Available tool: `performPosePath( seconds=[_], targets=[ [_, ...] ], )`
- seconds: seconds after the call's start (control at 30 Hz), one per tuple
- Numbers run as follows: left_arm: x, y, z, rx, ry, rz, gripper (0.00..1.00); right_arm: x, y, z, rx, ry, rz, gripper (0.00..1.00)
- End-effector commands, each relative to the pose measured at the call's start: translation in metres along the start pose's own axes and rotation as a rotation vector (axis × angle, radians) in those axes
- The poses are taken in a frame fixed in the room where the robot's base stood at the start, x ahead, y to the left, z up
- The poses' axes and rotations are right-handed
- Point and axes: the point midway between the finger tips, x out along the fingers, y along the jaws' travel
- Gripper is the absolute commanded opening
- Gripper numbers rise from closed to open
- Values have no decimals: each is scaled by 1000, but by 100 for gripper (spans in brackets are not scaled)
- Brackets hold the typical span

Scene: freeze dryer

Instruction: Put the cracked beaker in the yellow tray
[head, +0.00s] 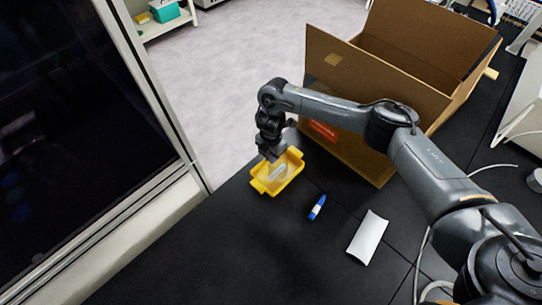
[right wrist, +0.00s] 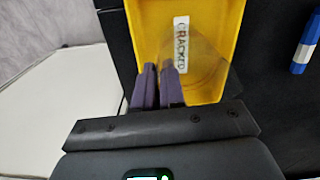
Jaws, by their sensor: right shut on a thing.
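The yellow tray (head: 258,186) sits on the black table near its far left edge. It also fills the upper middle of the right wrist view (right wrist: 149,12). The clear beaker (right wrist: 203,68) bears a white label reading "CRACKED" and is at the tray, overlapping its inside in the wrist view. My right gripper (right wrist: 158,70) is shut on the beaker's wall with its dark purple fingers. In the head view my right gripper (head: 271,157) is right over the tray. Whether the beaker touches the tray floor I cannot tell. My left gripper is not in view.
A large open cardboard box (head: 375,90) stands behind the right arm. A blue marker (head: 317,208) and a white sheet-like item (head: 368,238) lie on the table right of the tray. A dark glass-fronted cabinet (head: 80,110) stands at left. The front of the table is clear.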

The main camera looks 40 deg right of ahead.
Motion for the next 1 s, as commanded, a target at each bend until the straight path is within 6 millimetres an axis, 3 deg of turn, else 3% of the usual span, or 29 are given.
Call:
performPosePath(
  seconds=[0.17, 0.2, 0.33, 0.7, 0.87, 1.0],
  targets=[
    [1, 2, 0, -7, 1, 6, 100, 4, 0, 0, 0, 0, 0, 0],
    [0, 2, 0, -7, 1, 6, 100, 3, 0, 0, -1, 0, 0, 15],
    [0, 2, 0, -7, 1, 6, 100, 3, 0, 0, -1, 0, 0, 35],
    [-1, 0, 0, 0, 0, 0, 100, -1, 0, 0, 0, 0, 1, 35],
    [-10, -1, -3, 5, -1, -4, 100, -20, 1, 0, -3, -1, 3, 35],
    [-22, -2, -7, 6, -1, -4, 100, -47, 1, 0, -3, -2, 4, 35]
  ],
)
